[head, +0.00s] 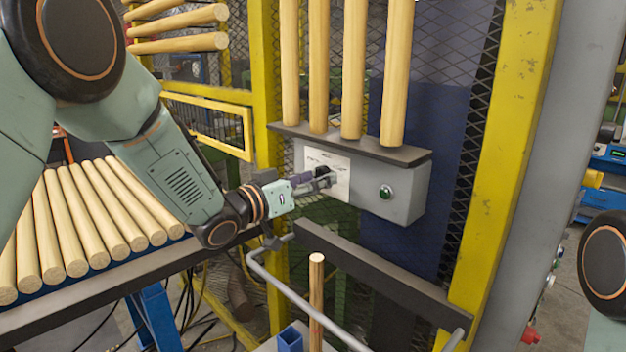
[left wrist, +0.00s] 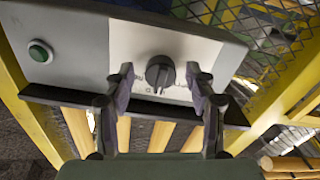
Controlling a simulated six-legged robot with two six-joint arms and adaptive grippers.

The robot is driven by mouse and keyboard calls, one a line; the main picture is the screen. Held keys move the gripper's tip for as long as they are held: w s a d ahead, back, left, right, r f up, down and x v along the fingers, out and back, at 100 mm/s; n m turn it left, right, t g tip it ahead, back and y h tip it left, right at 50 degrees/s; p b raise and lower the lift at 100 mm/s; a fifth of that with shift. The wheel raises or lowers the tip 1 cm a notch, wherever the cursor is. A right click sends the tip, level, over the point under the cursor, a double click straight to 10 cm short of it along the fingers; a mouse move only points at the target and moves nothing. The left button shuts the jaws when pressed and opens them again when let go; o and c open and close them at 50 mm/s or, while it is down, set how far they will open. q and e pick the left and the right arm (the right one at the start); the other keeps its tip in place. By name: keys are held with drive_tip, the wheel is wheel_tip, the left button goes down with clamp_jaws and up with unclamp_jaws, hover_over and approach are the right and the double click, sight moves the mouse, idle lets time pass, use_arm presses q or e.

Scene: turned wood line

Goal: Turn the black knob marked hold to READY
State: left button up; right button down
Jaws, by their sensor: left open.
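The black knob (left wrist: 160,73) sits on the white label plate (left wrist: 165,55) of a grey control box (left wrist: 70,45). The box also shows in the head view (head: 405,190), where the knob (head: 322,171) is partly hidden by my gripper. The lettering around the knob is too small to read, and I cannot tell which mark it points at. My left gripper (head: 318,180) is at the plate. In the left wrist view its two open fingers (left wrist: 160,82) stand to either side of the knob, with gaps on both sides. My right gripper is not in view.
A green button (head: 386,192) is on the same box, right of the knob. Wooden rods (head: 354,70) stand on the dark ledge (head: 400,150) above it. Yellow posts (head: 505,150) and mesh surround the box. A grey rail (head: 290,290) and an upright rod (head: 316,300) are below.

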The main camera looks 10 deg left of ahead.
use_arm(q)
drive_tip(key=shift+w+f, duration=0.1)
drive_tip(key=shift+c, duration=0.8)
drive_tip(key=c, duration=1)
